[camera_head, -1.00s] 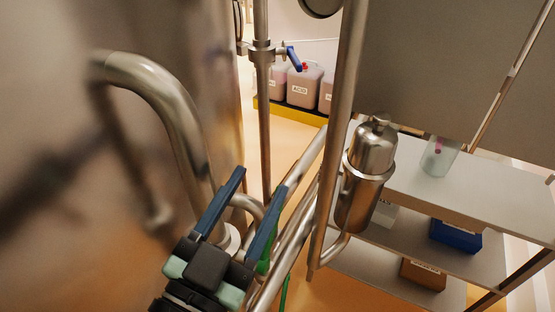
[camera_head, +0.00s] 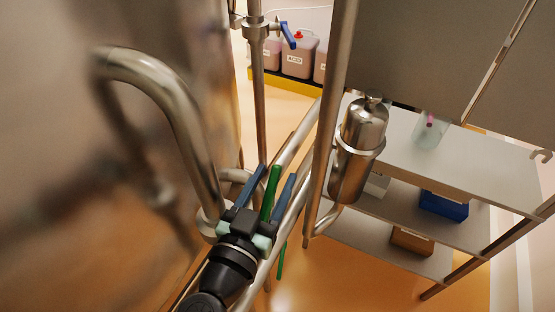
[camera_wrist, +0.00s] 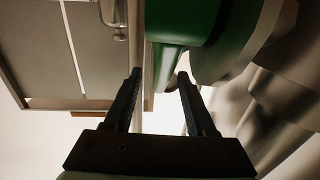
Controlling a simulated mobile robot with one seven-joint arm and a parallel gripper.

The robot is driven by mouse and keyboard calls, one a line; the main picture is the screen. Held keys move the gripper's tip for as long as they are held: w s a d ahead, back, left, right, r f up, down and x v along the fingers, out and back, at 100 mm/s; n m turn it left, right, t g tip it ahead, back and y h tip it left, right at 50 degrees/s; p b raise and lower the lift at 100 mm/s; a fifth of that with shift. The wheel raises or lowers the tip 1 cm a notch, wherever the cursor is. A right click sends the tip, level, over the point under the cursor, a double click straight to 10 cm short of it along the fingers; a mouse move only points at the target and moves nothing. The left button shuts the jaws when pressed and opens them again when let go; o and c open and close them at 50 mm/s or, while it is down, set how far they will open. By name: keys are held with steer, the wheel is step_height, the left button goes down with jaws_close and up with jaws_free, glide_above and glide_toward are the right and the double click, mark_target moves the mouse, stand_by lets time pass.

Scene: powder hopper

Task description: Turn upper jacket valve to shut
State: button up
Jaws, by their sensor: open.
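A green valve lever (camera_head: 271,190) stands up between the two blue-grey fingers of my gripper (camera_head: 277,171) in the head view. A second green lever (camera_head: 281,260) hangs lower, beside the pipes. I cannot tell for certain which is the upper jacket valve. My gripper is open, with a finger on either side of the upper lever; whether either touches it is unclear. In the wrist view a large green part (camera_wrist: 184,20) lies beyond the open fingers (camera_wrist: 159,72). The valve body is mostly hidden behind my gripper.
A thick curved steel pipe (camera_head: 175,105) rises close on the left. A steel canister (camera_head: 358,150) and an upright pipe (camera_head: 330,130) stand on the right. A blue-handled valve (camera_head: 288,35) is higher up. Shelves (camera_head: 480,195) stand further right.

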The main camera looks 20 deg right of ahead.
steer(key=shift+p+x, duration=0.3)
steer(key=shift+x, duration=1.1)
jaws_close()
stand_by(0.4)
